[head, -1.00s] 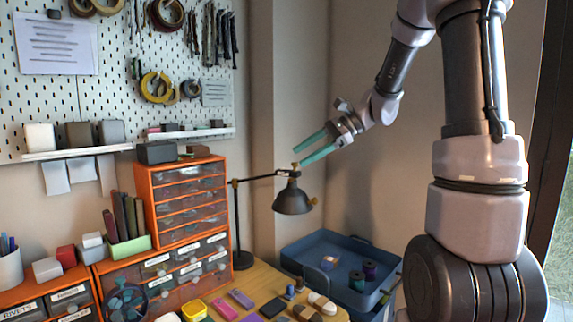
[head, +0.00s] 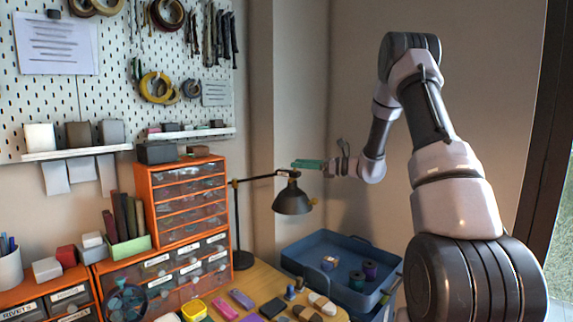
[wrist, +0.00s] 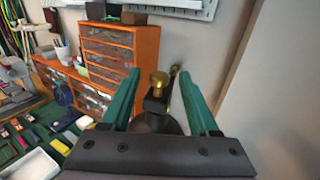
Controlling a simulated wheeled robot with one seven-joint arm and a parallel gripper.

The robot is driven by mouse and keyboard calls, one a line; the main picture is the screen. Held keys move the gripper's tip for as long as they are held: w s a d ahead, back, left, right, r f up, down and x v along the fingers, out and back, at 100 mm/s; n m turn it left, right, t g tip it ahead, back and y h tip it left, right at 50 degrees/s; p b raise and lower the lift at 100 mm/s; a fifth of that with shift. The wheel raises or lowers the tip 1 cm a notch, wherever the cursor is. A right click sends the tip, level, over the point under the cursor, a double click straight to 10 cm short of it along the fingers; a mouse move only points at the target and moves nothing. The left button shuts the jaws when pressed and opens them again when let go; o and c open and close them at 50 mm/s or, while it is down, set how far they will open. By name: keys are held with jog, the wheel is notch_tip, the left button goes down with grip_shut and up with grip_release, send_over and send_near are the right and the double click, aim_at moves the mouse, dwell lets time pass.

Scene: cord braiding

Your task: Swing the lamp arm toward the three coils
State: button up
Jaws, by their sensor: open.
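The black desk lamp stands beside the orange drawers, its shade (head: 293,201) hanging from a thin jointed arm (head: 258,179) that reaches right. In the wrist view, the lamp's brass knob (wrist: 159,80) and dark head show between the open fingers (wrist: 160,74); contact cannot be told.
The orange drawer unit (head: 189,200) stands left of the lamp. The wooden desk (head: 262,276) holds several small coloured blocks in front. A wall corner (head: 290,100) rises behind the lamp. The air above the tray is clear.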

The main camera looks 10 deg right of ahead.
aim_at(287, 171)
jog(key=shift+x, duration=2.7)
grip_shut()
